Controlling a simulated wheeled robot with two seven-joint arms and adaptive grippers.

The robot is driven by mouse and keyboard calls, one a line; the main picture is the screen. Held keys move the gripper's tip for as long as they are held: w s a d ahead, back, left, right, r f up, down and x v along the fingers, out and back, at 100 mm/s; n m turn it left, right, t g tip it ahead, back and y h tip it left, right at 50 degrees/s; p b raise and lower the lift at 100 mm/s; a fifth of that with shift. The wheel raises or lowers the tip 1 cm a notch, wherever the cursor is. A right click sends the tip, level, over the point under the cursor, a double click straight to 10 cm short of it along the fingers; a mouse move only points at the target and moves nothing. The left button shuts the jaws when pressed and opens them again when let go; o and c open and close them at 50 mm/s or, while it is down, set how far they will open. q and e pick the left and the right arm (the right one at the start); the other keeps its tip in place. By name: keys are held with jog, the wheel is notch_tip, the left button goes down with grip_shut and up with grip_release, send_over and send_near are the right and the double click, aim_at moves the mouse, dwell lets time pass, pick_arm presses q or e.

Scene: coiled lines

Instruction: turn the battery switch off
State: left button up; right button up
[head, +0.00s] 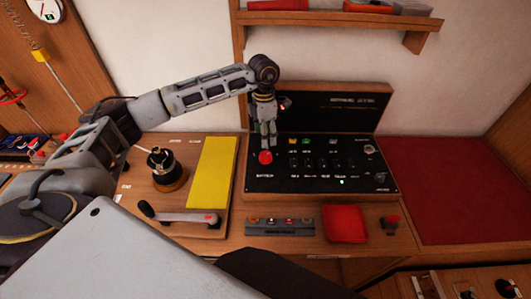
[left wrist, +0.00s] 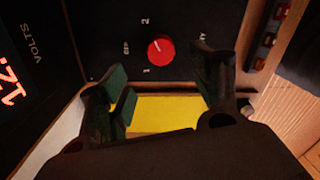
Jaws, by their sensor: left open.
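The battery switch is a round red knob (head: 265,157) at the left of the black switch panel (head: 290,182). In the left wrist view the knob (left wrist: 160,50) sits among labels that look like OFF, 1 and 2. A small pale mark on it seems to point toward the 2. My left gripper (head: 265,136) hangs pointing down just above the knob in the head view. Its fingers (left wrist: 160,70) are open, with the knob showing between and beyond them, and nothing is held. Whether a fingertip touches the knob cannot be told. My right gripper is not in view.
An upright black display panel (head: 345,108) stands behind the switches. A yellow pad (head: 213,172), a winch (head: 167,172) and a crank handle (head: 180,217) lie left. A shelf (head: 340,19) hangs above.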

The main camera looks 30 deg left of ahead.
aim_at(266, 154)
pick_arm(q)
jog(key=f, duration=0.4)
jog(key=f+p, duration=0.1)
jog(key=f, duration=0.2)
jog(key=shift+s+d+f, duration=0.15)
jog(key=shift+s+f, duration=0.05)
jog(key=shift+f, duration=0.2)
jog(key=shift+f+p, duration=0.35)
jog(key=shift+f, duration=0.6)
jog(key=c, duration=1)
jog(key=shift+c, duration=0.2)
